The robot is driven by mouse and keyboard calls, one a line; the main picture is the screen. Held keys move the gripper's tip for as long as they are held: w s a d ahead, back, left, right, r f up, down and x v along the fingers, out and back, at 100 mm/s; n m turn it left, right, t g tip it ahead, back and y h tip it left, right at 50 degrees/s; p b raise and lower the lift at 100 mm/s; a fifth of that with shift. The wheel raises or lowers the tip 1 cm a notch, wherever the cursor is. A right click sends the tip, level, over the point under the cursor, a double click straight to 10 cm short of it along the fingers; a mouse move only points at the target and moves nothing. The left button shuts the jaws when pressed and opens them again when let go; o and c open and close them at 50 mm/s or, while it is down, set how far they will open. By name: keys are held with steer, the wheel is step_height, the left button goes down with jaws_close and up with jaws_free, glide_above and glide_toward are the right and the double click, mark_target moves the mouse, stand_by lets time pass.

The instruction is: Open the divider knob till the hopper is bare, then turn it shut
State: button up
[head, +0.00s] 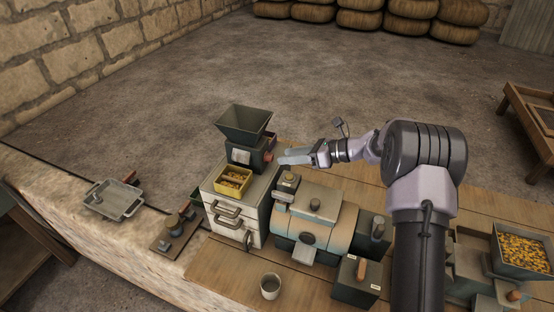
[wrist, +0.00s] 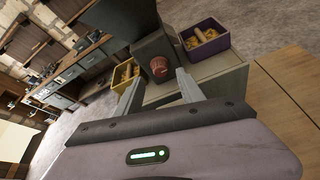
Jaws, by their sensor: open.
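The dark green hopper (head: 243,122) sits on top of the divider body (head: 243,155), on a pale cabinet. I see only bare inner walls in the hopper; its bottom is too small and dark to judge. The reddish divider knob (head: 268,157) is on the body's right side. It also shows round in the wrist view (wrist: 159,67). My gripper (head: 283,158) is open, with its fingertips close to the knob. In the wrist view the open fingers (wrist: 157,88) lie either side of the knob's line, apparently short of it. The knob's turn angle cannot be told.
A yellow bin (head: 233,188) in front and a purple bin (wrist: 206,50) behind hold yellow-brown pieces. A tan-and-grey drum machine (head: 315,205) stands close below my gripper. A tray of orange grains (head: 524,250) is at right. A grey tray (head: 114,199) lies on the stone ledge.

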mark_target(273, 157)
steer(key=shift+b+x, duration=0.3)
steer(key=shift+x, duration=2.05)
jaws_close()
